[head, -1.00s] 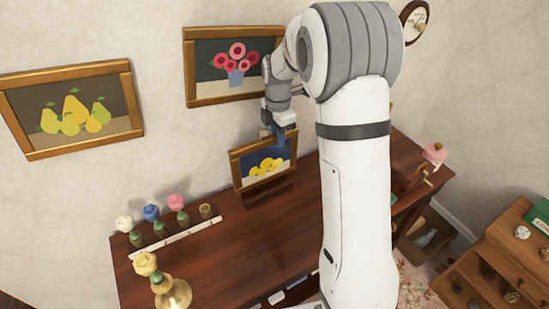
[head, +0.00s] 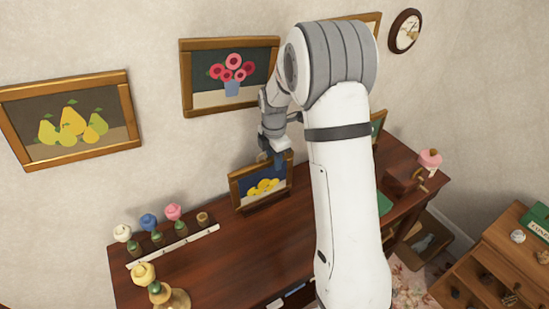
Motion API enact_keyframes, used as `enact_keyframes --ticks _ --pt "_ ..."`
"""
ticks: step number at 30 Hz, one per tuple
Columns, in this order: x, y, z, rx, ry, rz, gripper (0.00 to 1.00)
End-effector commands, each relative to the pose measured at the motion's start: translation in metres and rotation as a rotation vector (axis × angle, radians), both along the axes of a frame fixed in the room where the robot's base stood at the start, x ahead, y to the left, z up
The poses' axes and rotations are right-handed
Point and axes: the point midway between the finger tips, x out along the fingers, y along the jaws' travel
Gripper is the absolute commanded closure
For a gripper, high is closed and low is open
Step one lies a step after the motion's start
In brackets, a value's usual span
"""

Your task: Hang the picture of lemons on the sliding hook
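The picture of lemons (head: 262,186), yellow fruit on dark blue in a brown wooden frame, stands upright on a small dark stand on the desk, against the wall. My gripper (head: 282,160) is at the top edge of its frame, right of the middle. The fingertips overlap the frame, and I cannot tell whether they are closed on it. The sliding hook cannot be made out in this view. A picture of pink flowers (head: 229,75) hangs on the wall above, and a picture of pears (head: 72,122) hangs at the left.
The wooden desk (head: 225,255) has clear space in front of the picture. Several colored flower-like knobs stand along a white strip (head: 172,246) at the left.

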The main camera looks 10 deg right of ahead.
Motion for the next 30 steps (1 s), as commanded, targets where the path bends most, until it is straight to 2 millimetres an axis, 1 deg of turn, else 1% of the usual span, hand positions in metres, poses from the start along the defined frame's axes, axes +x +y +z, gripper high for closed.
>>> enact_keyframes --ticks 1,3,15,24,30 --pt "0.0 0.0 0.0 0.0 0.0 0.0 0.66" --pt "0.0 0.0 0.0 0.0 0.0 0.0 0.6" --pt "0.0 0.001 0.002 0.0 -0.001 0.001 0.6" --pt "0.004 -0.001 0.056 0.0 -0.004 0.001 0.6" --pt "0.001 -0.001 0.078 0.0 -0.004 -0.012 0.6"
